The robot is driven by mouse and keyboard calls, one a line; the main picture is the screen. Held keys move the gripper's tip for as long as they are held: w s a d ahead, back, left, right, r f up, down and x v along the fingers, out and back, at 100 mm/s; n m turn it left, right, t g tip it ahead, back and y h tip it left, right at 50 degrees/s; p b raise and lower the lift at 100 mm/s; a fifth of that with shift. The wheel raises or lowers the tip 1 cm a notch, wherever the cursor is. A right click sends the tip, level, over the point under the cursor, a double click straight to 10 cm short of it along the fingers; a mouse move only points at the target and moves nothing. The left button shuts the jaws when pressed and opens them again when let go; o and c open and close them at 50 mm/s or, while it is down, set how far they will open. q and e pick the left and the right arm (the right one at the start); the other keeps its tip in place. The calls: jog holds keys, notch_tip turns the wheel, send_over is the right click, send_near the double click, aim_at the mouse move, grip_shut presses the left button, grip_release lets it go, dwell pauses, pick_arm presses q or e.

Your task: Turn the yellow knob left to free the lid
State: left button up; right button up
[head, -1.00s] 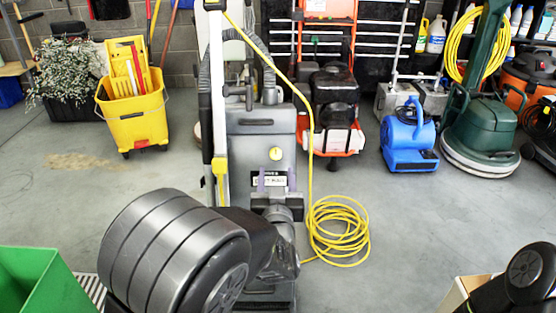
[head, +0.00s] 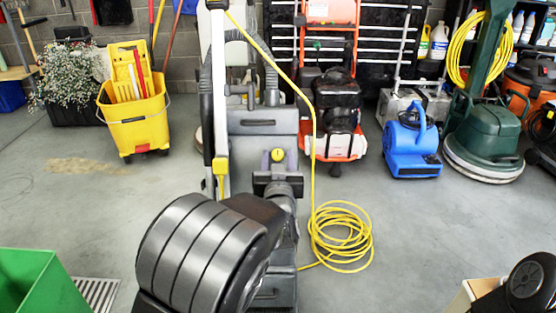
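The yellow knob (head: 277,155) is a small round cap with a dark mark, on the front of the upright grey floor machine (head: 262,126). The machine's upper front panel has a recessed handle above the knob; I cannot tell exactly where the lid's edge runs. My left gripper (head: 278,158) comes from below, its two light fingers on either side of the knob. It looks open, with a narrow gap at each side; contact cannot be made out. The palm hides the panel just below the knob.
A yellow cord (head: 340,237) lies coiled right of the machine and runs up its front right side. A yellow mop bucket (head: 136,118) stands left, a blue blower (head: 410,145) right. A green bin (head: 45,285) is at lower left. Floor between is clear.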

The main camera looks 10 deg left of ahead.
pick_arm(q)
grip_shut()
jog(key=shift+n+y, duration=0.3)
jog(key=shift+n, duration=0.3)
jog(key=n, duration=0.2)
jog(key=n+y, duration=0.1)
jog(key=n, duration=0.1)
jog(key=shift+d+g+y+p, duration=0.1)
jog(key=shift+g+y+p, duration=0.2)
jog(key=shift+g+p, duration=0.1)
jog(key=n, duration=0.3)
jog(key=n+g+y+p, duration=0.1)
jog(key=n, duration=0.1)
jog(key=shift+r+n+g, duration=0.1)
jog(key=shift+n+g, duration=0.2)
jog(key=shift+n, duration=0.1)
jog(key=n+g, duration=0.1)
jog(key=n, duration=0.2)
jog(key=n+g+y+p, duration=0.1)
jog(key=n, duration=0.2)
jog(key=shift+w+d+r+p, duration=0.1)
jog(key=shift+d+r+p, duration=0.05)
jog(key=shift+p, duration=0.15)
jog(key=shift+n+g+p, duration=0.65)
jog(key=shift+n+g, duration=0.05)
jog(key=shift+n, duration=1.3)
jog(key=shift+o, duration=1)
grip_release()
